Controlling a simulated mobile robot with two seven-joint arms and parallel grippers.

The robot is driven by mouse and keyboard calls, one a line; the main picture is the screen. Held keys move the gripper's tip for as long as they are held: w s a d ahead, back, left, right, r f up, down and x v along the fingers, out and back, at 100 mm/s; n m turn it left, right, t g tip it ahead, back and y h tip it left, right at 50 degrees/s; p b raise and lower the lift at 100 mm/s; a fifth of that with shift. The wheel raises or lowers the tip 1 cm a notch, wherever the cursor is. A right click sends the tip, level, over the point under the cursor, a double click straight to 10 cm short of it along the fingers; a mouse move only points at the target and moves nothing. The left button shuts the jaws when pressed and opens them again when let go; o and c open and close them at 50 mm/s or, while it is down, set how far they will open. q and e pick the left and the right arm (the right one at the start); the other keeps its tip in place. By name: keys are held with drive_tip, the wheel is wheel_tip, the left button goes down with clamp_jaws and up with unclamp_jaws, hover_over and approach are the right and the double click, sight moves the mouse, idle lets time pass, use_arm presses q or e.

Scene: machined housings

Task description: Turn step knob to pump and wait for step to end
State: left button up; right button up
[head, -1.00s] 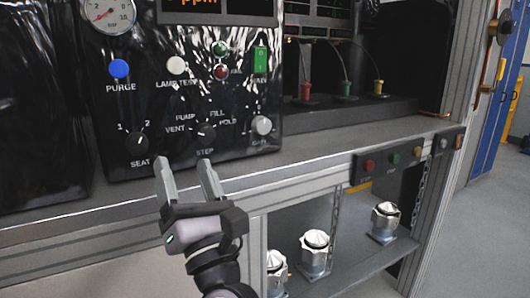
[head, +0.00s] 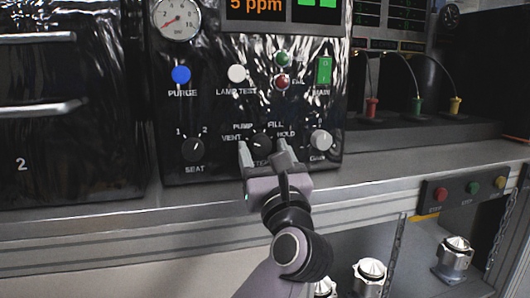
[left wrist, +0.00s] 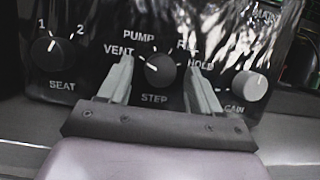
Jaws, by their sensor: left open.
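The black step knob (head: 261,142) sits low on the black panel (head: 215,115), ringed by the labels VENT, PUMP, FILL and HOLD. My left gripper (head: 263,150) is open in front of the knob. In the left wrist view its fingers (left wrist: 160,82) stand one on each side of the knob, with a gap on both sides. I cannot tell how deep they reach. My right gripper is not in view.
The seat knob (head: 193,149) is left of the step knob, and the pale gain knob (head: 320,140) is close on the right. A display (head: 285,12) reads 5 ppm. A ledge runs below the panel. Metal housings (head: 455,258) stand on the shelf beneath.

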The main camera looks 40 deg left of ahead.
use_arm(q)
drive_tip(key=c, duration=1)
drive_tip(key=shift+r+m+t+h+p, duration=0.1)
drive_tip(key=shift+m+t+h+p, duration=0.2)
drive_tip(key=shift+m+p, duration=0.25)
drive_tip(key=shift+c, duration=0.2)
drive_tip(key=m+p, duration=0.2)
drive_tip(key=m+t+h+p, duration=0.1)
drive_tip(key=p, duration=0.2)
drive_tip(key=m+h+p, duration=0.1)
drive_tip(key=m+p, duration=0.1)
drive_tip(key=shift+s+a+r+m+t+p, duration=0.1)
drive_tip(key=shift+r+m+t+p, duration=0.15)
drive_tip(key=shift+m+t+p, duration=0.15)
drive_tip(key=shift+m+h+p, duration=0.4)
drive_tip(key=shift+m+p, duration=0.05)
drive_tip(key=shift+p, duration=0.2)
drive_tip(key=m+p, duration=0.2)
drive_tip(key=m+h+p, duration=0.1)
drive_tip(key=p, duration=0.2)
drive_tip(key=shift+s+a+m+t+h+p, duration=0.1)
drive_tip(key=shift+m+t+h+p, duration=0.2)
drive_tip(key=shift+m+t, duration=0.1)
drive_tip(key=shift+f+m+h+p, duration=0.3)
drive_tip(key=shift+m+p, duration=0.3)
drive_tip(key=shift+p, duration=0.25)
